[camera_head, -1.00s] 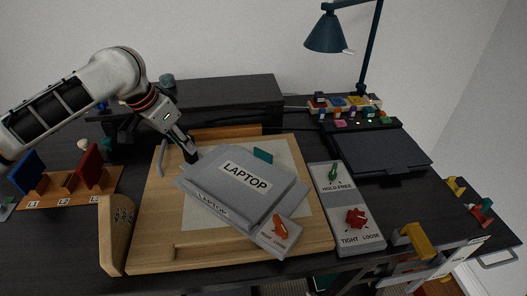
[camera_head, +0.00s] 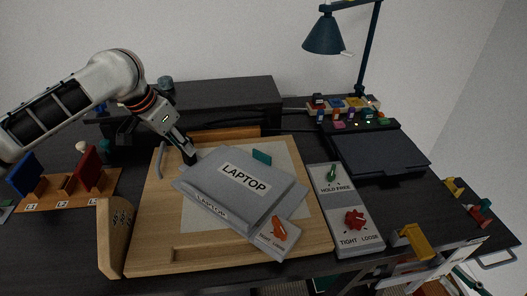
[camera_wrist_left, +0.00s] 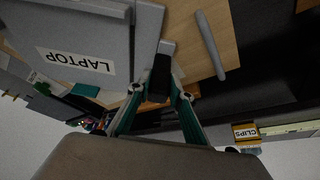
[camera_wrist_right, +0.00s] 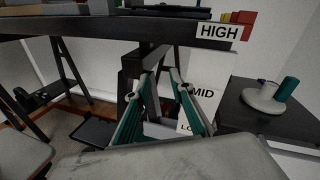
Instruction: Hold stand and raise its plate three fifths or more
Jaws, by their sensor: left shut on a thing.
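The grey laptop stand, with its plate (camera_head: 244,178) marked LAPTOP, lies skewed on the wooden board. The plate sits low over the base; a thin gap shows at its front edge. My left gripper (camera_head: 189,156) is at the stand's rear left corner. In the left wrist view it is shut on a dark block (camera_wrist_left: 160,80) at the end of a grey bar on the stand. My right gripper (camera_wrist_right: 161,76) shows in its wrist view, fingers apart below a dark desk edge, away from the stand.
A panel (camera_head: 345,212) with green and red knobs stands beside the wooden board (camera_head: 150,225). A closed dark device (camera_head: 380,150) and a lamp (camera_head: 323,36) are at the right. Blue and red upright blocks (camera_head: 90,168) stand left. HIGH and MID labels (camera_wrist_right: 219,32) show near the right gripper.

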